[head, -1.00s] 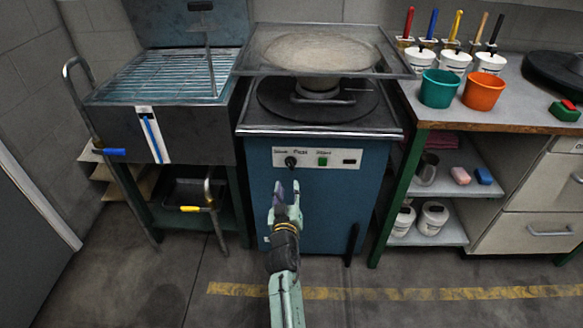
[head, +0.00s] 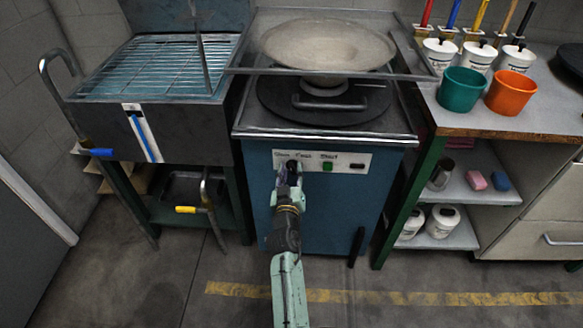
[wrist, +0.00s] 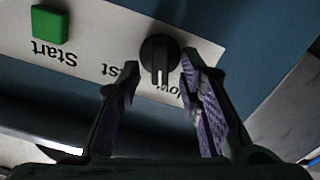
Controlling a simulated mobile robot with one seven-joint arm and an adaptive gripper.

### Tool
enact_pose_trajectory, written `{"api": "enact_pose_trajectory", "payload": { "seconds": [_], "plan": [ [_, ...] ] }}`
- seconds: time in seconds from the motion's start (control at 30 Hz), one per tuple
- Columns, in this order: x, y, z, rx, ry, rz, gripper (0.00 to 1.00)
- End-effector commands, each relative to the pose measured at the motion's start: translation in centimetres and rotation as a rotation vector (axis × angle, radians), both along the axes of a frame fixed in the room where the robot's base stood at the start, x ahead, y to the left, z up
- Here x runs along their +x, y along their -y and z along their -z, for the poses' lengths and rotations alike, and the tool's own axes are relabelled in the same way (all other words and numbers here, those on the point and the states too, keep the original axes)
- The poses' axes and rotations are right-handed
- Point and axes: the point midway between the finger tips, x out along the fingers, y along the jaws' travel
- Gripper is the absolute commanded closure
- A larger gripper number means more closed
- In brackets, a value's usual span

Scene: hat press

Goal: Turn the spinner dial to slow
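The spinner dial, a round black knob with a raised ridge (wrist: 159,60), sits on the pale control panel (head: 345,160) of the blue spinner cabinet (head: 335,200). In the wrist view the panel is upside down, with the words Fast and Slow partly covered. My gripper (wrist: 155,82) is open, its two purple-padded fingers on either side of the dial. The right fingertip is close to the knob's edge; I cannot tell whether it touches. In the head view my gripper (head: 288,172) is in front of the dial and largely hides it.
A green Start button (wrist: 49,24) is beside the dial. A round disc in a clear frame (head: 328,45) sits above the spinner. A wire-grid unit (head: 150,68) stands left. A bench (head: 500,120) with a teal pot (head: 460,90) and an orange pot (head: 511,94) stands right.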

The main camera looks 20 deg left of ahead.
Motion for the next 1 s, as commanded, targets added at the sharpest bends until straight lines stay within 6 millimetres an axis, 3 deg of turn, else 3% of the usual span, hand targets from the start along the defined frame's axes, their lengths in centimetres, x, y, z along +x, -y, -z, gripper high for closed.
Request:
{"api": "enact_pose_trajectory", "payload": {
  "seconds": [0.17, 0.63, 1.0],
  "plan": [
    [-0.01, -0.01, 0.02, 0.0, 0.0, 0.0, 0.68],
    [0.0, -0.01, 0.01, 0.0, 0.0, 0.0, 0.99],
    [0.01, -0.05, 0.02, -0.037, 0.011, 0.0, 1.0]
  ]
}}
